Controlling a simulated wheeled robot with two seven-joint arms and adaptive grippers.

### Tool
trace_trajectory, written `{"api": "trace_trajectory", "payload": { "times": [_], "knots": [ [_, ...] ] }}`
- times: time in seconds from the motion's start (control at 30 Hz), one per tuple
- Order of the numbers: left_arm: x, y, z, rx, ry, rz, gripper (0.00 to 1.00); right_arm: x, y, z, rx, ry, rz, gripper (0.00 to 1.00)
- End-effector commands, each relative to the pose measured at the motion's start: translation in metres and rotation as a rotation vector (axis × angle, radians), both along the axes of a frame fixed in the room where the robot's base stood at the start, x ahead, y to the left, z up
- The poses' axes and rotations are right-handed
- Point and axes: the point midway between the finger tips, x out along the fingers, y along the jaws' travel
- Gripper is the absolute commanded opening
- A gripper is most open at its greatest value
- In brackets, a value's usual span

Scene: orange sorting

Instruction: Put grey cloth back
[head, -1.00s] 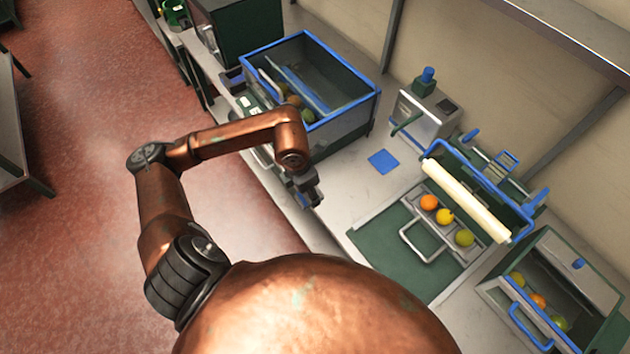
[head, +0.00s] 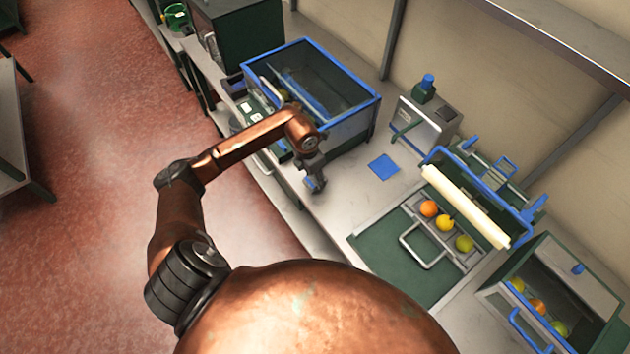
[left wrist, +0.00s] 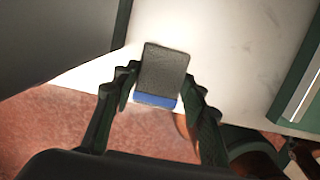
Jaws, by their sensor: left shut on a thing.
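My left gripper (head: 315,184) is over the front edge of the counter, between the blue-rimmed bin and the green mat. In the left wrist view, its fingers (left wrist: 160,84) are shut on the sides of the grey cloth (left wrist: 163,68). The cloth looks like a flat dark-grey rectangle with a blue strip along its near edge. The pale counter shows behind it. In the head view the cloth is mostly hidden by the gripper, with only a bit of blue at the tip. My right gripper is not in view.
A blue-rimmed bin (head: 362,106) stands behind the gripper. A flat blue square (head: 384,166) lies on the bare counter to its right. Further right are a dispenser (head: 425,128), a green mat (head: 380,246), a fruit tray (head: 434,229) and a bin holding fruit (head: 515,318).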

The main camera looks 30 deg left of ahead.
Motion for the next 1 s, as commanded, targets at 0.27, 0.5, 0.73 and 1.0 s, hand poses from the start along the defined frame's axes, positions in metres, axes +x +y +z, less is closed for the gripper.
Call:
{"api": "trace_trajectory", "payload": {
  "times": [0.27,0.5,0.73,1.0],
  "knots": [
    [0.003,0.001,-0.030,-0.002,0.003,0.002,0.17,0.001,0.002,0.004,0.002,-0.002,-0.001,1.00],
    [0.005,0.002,-0.036,0.001,0.000,-0.001,0.17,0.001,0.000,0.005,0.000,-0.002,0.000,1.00],
    [0.004,0.002,-0.039,0.001,0.000,0.000,0.43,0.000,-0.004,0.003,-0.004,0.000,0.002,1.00],
    [0.004,0.002,-0.039,0.001,0.000,0.000,0.57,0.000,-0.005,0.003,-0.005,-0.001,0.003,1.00]
  ]
}}
